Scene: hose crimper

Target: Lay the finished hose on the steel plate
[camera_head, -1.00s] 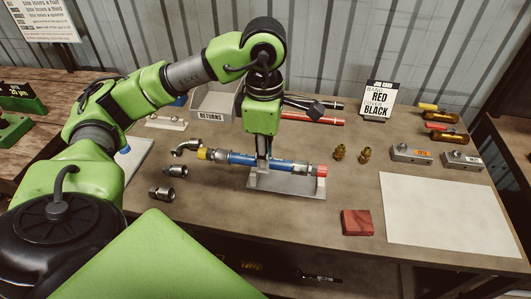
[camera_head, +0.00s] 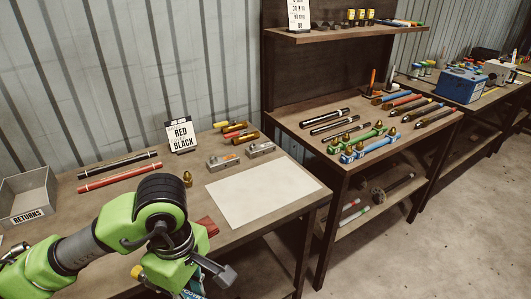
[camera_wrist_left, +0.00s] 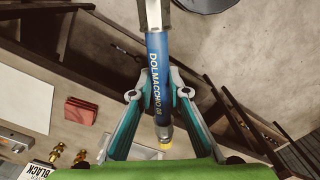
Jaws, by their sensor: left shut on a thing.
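The finished hose (camera_wrist_left: 158,65) is blue with white lettering. In the left wrist view it runs lengthwise between my left fingers, with a metal fitting at the top and a yellow end at the bottom. My left gripper (camera_wrist_left: 160,95) is shut on the hose and holds it above the bench edge and floor. In the head view the yellow end (camera_head: 137,271) shows beside my arm at the bottom; the gripper is mostly cut off there. A pale flat sheet (camera_head: 262,192) lies on the bench; I cannot tell whether it is the steel plate. My right gripper is not in view.
A red block (camera_head: 208,226) lies by the sheet. A second bench with hoses and a shelf (camera_head: 340,32) is on the right.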

